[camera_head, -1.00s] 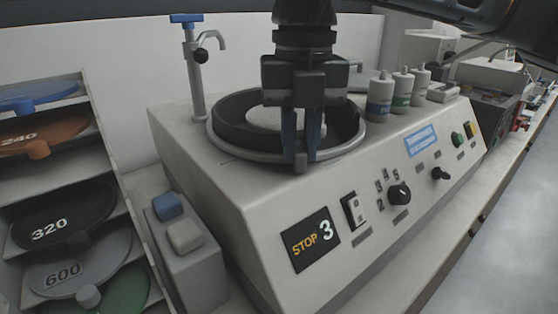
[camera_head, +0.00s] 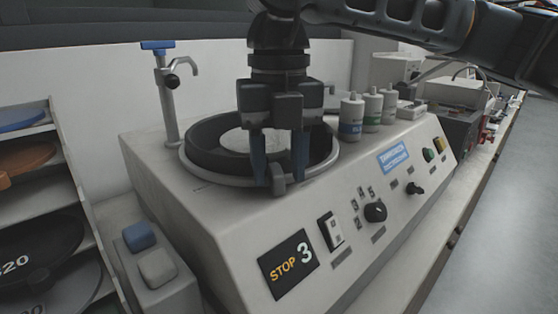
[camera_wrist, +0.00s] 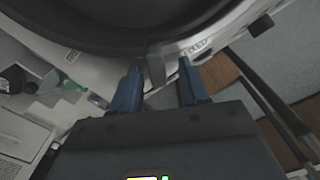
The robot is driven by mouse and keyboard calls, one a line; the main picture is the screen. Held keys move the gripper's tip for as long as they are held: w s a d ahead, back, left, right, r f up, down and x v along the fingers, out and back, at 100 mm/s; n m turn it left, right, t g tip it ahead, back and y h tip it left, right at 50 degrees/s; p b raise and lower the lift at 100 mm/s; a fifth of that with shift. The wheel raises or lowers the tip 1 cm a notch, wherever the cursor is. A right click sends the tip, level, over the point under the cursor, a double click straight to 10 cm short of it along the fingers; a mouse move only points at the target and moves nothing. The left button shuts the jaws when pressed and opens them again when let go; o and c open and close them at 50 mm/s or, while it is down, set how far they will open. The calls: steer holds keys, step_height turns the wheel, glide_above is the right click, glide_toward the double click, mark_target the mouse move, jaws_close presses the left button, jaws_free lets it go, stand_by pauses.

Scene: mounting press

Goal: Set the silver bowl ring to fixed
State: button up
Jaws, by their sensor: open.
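The silver bowl ring (camera_head: 207,177) circles the black bowl (camera_head: 203,155) on top of the grey press. A small tab (camera_head: 279,186) sticks out from the ring's front edge. My gripper (camera_head: 279,172) is open, its two blue fingers standing on either side of the tab. In the wrist view the tab (camera_wrist: 156,66) lies between the fingertips, with a gap visible on each side. A small printed mark (camera_wrist: 196,47) shows beside the ring there, too small to read. The gripper hides part of the bowl and ring in the head view.
The front panel display (camera_head: 288,264) reads STOP 3, with a rocker switch (camera_head: 331,231) and a black knob (camera_head: 375,212) beside it. A tap (camera_head: 168,95) rises behind the bowl on the left. Several bottles (camera_head: 351,117) stand to the right. A disc rack (camera_head: 60,180) is at far left.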

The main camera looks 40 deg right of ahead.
mark_target(279, 170)
step_height(279, 170, up, 8)
steer(key=shift+f, duration=0.1)
stand_by(0.4)
stand_by(0.4)
